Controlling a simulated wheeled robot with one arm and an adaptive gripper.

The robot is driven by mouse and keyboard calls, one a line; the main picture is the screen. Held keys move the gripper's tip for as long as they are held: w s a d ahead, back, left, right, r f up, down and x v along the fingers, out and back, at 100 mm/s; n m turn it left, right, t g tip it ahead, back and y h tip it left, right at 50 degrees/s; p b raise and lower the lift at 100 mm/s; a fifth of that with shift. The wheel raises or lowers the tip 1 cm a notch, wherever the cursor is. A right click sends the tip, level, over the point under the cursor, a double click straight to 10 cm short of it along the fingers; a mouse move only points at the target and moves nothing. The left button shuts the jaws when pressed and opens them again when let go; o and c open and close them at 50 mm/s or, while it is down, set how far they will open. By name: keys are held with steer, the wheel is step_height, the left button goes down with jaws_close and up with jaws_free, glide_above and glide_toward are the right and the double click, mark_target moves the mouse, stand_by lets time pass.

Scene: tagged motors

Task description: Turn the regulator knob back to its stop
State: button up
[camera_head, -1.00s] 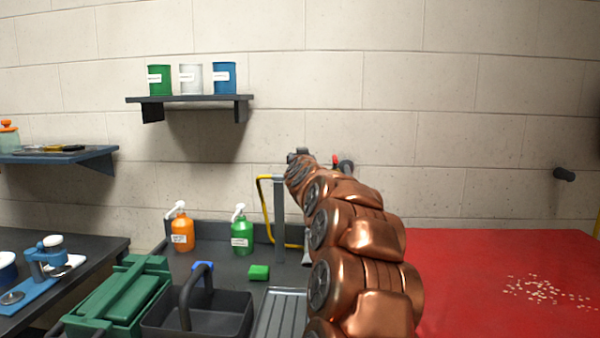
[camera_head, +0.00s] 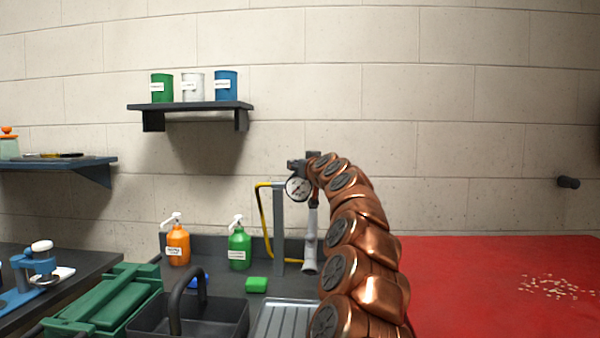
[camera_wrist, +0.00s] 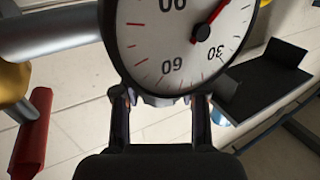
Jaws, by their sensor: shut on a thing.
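A round white pressure gauge (camera_head: 298,188) with a red needle hangs at the regulator on top of a grey post. It fills the top of the wrist view (camera_wrist: 180,45), its numbers upside down. Just under its rim, a grey ribbed piece, which I take for the regulator knob (camera_wrist: 160,99), shows only in part. My gripper (camera_wrist: 160,103) has one finger on each side of it and is shut on it. In the head view my copper arm hides the fingers and most of the regulator. How far the knob is turned cannot be seen.
A red lever (camera_wrist: 31,135) stands left in the wrist view, near a grey pipe (camera_wrist: 58,32). Below the regulator are a grey nozzle (camera_head: 310,240), a yellow hose (camera_head: 264,220), a green bottle (camera_head: 239,245) and an orange bottle (camera_head: 178,245). The red tabletop (camera_head: 470,290) is mostly clear.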

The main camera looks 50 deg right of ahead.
steer(key=shift+n+t+y, duration=0.3)
steer(key=shift+n+y, duration=0.2)
steer(key=shift+y, duration=0.2)
steer(key=shift+r, duration=0.1)
steer(key=shift+n+y+p, duration=0.3)
steer(key=shift+n+y, duration=0.1)
steer(key=shift+y, duration=0.5)
steer(key=shift+n+t+y+p, duration=0.3)
steer(key=shift+n+p, duration=0.1)
steer(key=o, duration=1.1)
steer(key=shift+o, duration=0.2)
steer(key=shift+b, duration=0.35)
